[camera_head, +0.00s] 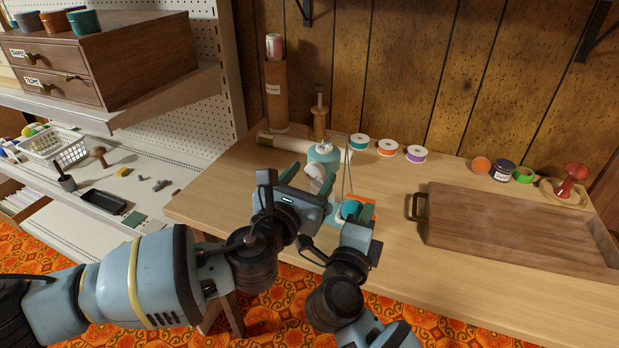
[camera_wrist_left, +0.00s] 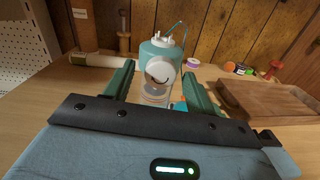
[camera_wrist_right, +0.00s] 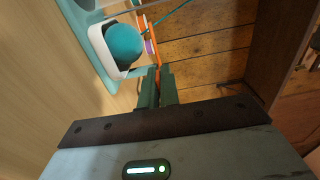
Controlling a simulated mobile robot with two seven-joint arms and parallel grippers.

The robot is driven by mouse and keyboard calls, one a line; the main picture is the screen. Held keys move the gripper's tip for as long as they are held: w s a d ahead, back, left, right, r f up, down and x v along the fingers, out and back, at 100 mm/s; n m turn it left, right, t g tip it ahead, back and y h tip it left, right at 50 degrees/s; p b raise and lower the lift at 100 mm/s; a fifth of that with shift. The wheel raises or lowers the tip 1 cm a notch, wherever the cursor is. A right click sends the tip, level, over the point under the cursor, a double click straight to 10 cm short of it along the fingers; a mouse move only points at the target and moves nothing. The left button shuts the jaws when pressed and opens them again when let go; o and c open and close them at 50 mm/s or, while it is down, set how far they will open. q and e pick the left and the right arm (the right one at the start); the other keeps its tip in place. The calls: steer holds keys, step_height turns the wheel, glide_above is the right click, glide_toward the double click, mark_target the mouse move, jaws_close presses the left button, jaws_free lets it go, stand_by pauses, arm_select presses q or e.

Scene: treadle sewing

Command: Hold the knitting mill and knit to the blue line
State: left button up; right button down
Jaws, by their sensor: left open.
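No blue line can be made out. My left gripper (camera_head: 308,181) is open, its green fingers (camera_wrist_left: 158,85) on either side of the mill's front in that view; contact cannot be told. A teal yarn ball (camera_wrist_right: 123,44) sits in a white-rimmed holder beside the mill. My right gripper (camera_wrist_right: 158,88) has its fingers nearly together on a thin orange part (camera_wrist_right: 158,66) beside the holder.
A wooden tray (camera_head: 510,225) lies to the right. Thread spools (camera_head: 388,147) stand behind the mill. A white roll (camera_head: 290,145), a tall brown tube (camera_head: 277,95) and a wooden stand (camera_head: 319,120) are behind left. The table (camera_head: 215,195) is bare at front left.

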arm_select(q)
steer(key=c, duration=1)
steer(key=shift+m, duration=1.6)
steer(key=o, duration=1)
steer(key=shift+s, duration=0.1)
steer(key=v, duration=1.2)
